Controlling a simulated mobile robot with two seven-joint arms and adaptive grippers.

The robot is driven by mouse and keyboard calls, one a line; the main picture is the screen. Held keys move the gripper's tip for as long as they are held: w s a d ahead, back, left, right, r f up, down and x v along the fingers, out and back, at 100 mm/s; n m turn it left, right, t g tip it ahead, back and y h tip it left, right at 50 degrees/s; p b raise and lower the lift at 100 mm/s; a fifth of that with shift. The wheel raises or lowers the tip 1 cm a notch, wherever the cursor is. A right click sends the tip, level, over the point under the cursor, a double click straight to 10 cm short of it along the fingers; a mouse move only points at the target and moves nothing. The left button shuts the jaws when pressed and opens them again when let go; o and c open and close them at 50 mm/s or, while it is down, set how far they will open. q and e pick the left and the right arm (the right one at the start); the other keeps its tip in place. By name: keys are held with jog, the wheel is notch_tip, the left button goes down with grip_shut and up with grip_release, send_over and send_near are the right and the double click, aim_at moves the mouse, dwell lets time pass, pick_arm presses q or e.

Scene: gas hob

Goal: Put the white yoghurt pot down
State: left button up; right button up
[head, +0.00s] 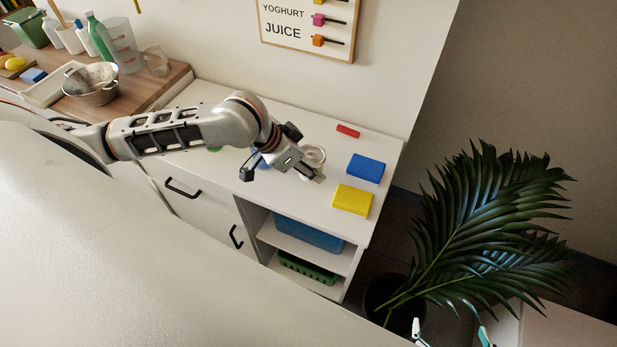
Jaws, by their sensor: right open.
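The white yoghurt pot (314,154) shows as a small round white shape on the white worktop, partly hidden by my right gripper. It looks upright, but its base is hidden. My right gripper (284,160) is open, with its dark fingers spread, low over the worktop at the pot's left side. I cannot tell whether a finger touches the pot.
A red block (348,131), a blue block (366,168) and a yellow block (352,199) lie right of the pot. A colander (91,88) and bottles stand on the wooden board at the left. A plant (480,220) stands beyond the right edge.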

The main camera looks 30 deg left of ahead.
aim_at(309, 187)
pick_arm(q)
jog(key=shift+f, duration=2.85)
jog(key=shift+f, duration=0.15)
jog(key=o, duration=1.2)
jog(key=shift+r, duration=0.2)
jog(key=v, duration=1.2)
